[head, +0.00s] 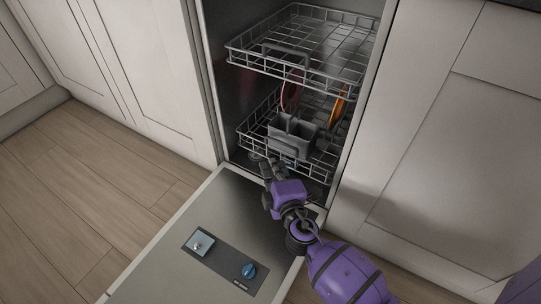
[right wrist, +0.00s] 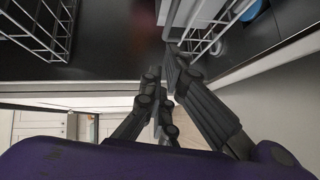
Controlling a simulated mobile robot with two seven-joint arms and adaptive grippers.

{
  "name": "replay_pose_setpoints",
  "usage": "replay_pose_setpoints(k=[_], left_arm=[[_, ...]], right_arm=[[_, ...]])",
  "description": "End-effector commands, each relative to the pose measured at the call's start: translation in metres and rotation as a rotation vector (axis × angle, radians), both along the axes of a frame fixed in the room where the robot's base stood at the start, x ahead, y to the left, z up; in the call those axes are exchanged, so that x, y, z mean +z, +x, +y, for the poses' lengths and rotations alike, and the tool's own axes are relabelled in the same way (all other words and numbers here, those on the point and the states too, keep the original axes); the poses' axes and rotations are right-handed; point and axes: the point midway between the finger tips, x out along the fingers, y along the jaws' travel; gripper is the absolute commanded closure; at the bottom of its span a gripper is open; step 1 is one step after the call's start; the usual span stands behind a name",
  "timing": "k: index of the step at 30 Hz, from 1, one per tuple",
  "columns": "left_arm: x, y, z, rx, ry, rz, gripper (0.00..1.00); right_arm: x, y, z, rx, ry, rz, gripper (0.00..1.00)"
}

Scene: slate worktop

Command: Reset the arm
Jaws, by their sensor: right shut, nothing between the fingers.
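My right gripper (head: 268,168) is at the front of the open dishwasher, just before the lower rack (head: 318,165) and above the open door (head: 172,252). It is shut and empty. Its dark fingers also show in the right wrist view (right wrist: 172,75), close together in the middle. My purple right arm comes in from the lower right. My left gripper is not in view.
The upper rack (head: 345,70) is partly out above the lower one. The lower rack holds a grey cutlery basket (head: 291,138), a reddish plate (head: 290,92) and an orange plate (head: 339,104). White cabinets (head: 440,150) flank the opening. The wood floor (head: 90,190) at left is clear.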

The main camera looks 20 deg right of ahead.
Motion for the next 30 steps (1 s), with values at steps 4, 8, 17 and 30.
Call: replay_pose_setpoints(k=[4, 8, 17, 30], left_arm=[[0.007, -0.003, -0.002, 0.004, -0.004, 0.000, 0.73], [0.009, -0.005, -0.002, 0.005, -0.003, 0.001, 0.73], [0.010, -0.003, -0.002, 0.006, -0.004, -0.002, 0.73], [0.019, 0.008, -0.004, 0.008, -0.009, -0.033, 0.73]], right_arm=[[0.006, -0.031, 0.005, -0.001, 0.001, 0.000, 1.00], [0.008, -0.047, 0.007, 0.001, 0.000, -0.001, 1.00], [0.009, -0.056, 0.009, 0.002, 0.001, -0.001, 1.00], [-0.014, -0.108, 0.023, -0.054, 0.429, 0.129, 1.00]])
